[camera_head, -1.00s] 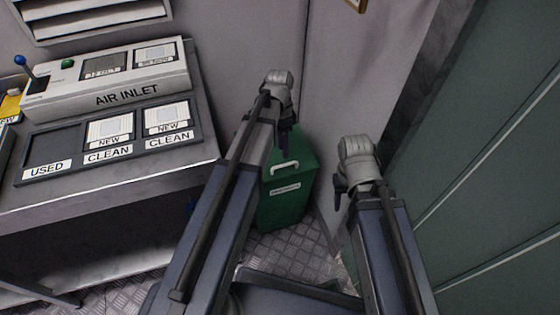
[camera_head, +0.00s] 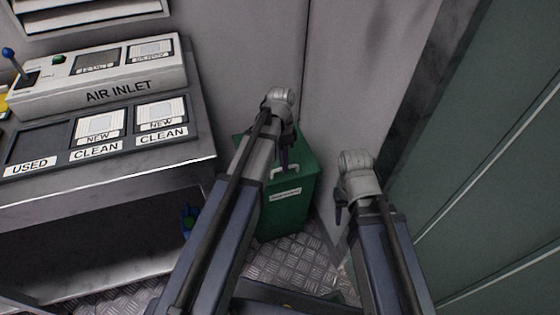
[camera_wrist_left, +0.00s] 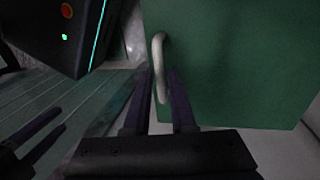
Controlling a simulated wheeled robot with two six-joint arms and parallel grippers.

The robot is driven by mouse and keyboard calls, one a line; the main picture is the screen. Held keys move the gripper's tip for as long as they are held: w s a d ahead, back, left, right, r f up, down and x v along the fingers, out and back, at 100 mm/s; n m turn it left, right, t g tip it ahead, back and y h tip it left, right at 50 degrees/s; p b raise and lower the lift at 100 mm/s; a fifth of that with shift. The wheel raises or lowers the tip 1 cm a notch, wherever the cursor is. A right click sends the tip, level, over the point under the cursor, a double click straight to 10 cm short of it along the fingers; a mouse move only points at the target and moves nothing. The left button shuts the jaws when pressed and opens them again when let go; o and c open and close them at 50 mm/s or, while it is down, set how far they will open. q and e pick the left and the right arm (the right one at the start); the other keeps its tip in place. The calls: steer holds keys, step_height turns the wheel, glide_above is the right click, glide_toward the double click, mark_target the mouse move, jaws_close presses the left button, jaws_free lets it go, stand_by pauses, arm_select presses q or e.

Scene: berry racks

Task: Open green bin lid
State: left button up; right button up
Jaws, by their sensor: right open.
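The green bin (camera_head: 285,215) stands on the floor in the corner, its lid closed. A pale handle (camera_head: 287,169) sits on the lid, and a white label is below it. My left gripper (camera_head: 284,158) is at the handle. In the left wrist view its two fingers (camera_wrist_left: 161,85) are apart, with the pale handle (camera_wrist_left: 158,50) between them over the green lid (camera_wrist_left: 235,60). A gap shows beside the handle, so the fingers do not look closed on it. My right gripper (camera_head: 341,205) is open and empty, to the right of the bin.
A metal bench (camera_head: 110,180) with the AIR INLET box (camera_head: 105,85) and a tray of USED and CLEAN slots stands left of the bin. A blue object (camera_head: 188,220) lies beneath it. Walls close in behind the bin, and a dark green panel (camera_head: 490,190) stands at right.

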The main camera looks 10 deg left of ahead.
arm_select(q)
jaws_close()
stand_by(1.0)
